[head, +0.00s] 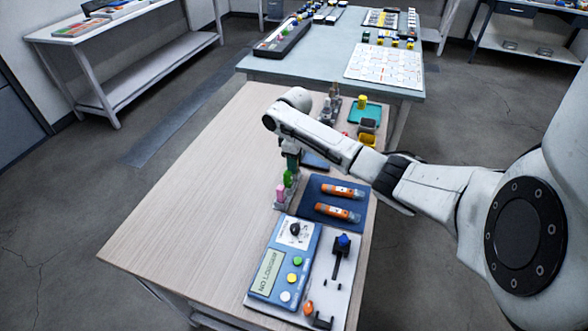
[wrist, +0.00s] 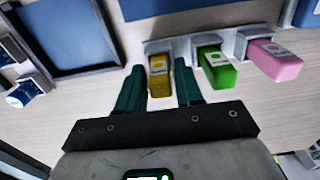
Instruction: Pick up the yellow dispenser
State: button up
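The yellow dispenser (wrist: 158,78) sits in a grey holder (wrist: 158,47) in the wrist view. My gripper (wrist: 160,77) is open, with one green finger on each side of the dispenser. A narrow gap shows on the right side; on the left I cannot tell whether the finger touches it. In the head view my gripper (head: 291,160) points down over the table, behind the green dispenser (head: 288,178), and the yellow dispenser cannot be made out there. The green dispenser also shows in the wrist view (wrist: 218,70), just right of the yellow one.
A pink dispenser (head: 281,192) stands beside the green one. A dark blue mat (head: 335,190) with two orange tubes (head: 342,191) lies close by on the right. A blue device (head: 284,262) is nearer the front. The left part of the wooden table (head: 190,210) is clear.

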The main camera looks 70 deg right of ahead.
grip_shut()
jog(key=shift+r, duration=0.1)
jog(key=shift+r, duration=0.45)
notch_tip(320, 180, up, 2)
jog(key=shift+r, duration=0.2)
jog(key=s+a+r+p, duration=0.3)
jog(key=s+r+p, duration=0.2)
jog(key=s+r, duration=0.4)
jog(key=shift+s+r, duration=0.3)
jog(key=shift+s, duration=2)
